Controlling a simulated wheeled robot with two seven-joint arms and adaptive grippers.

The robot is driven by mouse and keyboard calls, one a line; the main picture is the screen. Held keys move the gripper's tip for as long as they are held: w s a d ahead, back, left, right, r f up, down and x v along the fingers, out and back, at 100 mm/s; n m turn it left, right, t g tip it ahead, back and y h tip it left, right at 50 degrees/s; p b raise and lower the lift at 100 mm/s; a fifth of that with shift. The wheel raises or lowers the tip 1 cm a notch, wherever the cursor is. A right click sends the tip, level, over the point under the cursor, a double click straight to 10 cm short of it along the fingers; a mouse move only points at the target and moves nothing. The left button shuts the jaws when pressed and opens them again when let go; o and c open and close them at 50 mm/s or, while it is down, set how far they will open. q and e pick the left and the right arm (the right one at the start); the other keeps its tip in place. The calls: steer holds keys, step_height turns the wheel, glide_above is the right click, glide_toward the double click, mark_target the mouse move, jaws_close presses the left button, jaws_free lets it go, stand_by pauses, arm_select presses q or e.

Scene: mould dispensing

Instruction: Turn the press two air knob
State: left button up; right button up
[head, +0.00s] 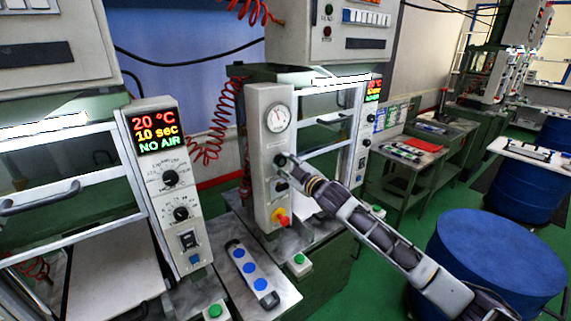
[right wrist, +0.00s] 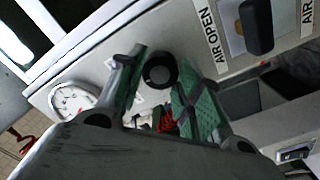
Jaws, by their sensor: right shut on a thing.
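The black air knob (head: 281,160) is on the grey front panel (head: 260,200) of the middle press, below a round gauge (head: 277,118). My right gripper (head: 289,162) is at this knob, its arm reaching in from the lower right. In the right wrist view, the green-padded fingers (right wrist: 158,78) stand on both sides of the round black knob (right wrist: 160,70), and the gripper is shut on it. A black switch (right wrist: 257,25) beside an "AIR OPEN" label shows at the upper right. My left gripper is out of view.
A red-and-yellow button (head: 281,217) sits lower on the panel. The left press has a display (head: 157,132) reading "NO AIR". A button box with blue buttons (head: 250,268) lies on the bench below. A blue drum (head: 500,250) stands at the right.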

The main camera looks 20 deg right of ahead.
stand_by(0.4)
steer(key=o, duration=1.1)
steer(key=shift+c, duration=0.2)
steer(key=shift+s+d, duration=0.1)
steer(key=shift+s, duration=0.05)
steer(key=v, duration=1.1)
steer(key=shift+s, duration=0.3)
stand_by(0.3)
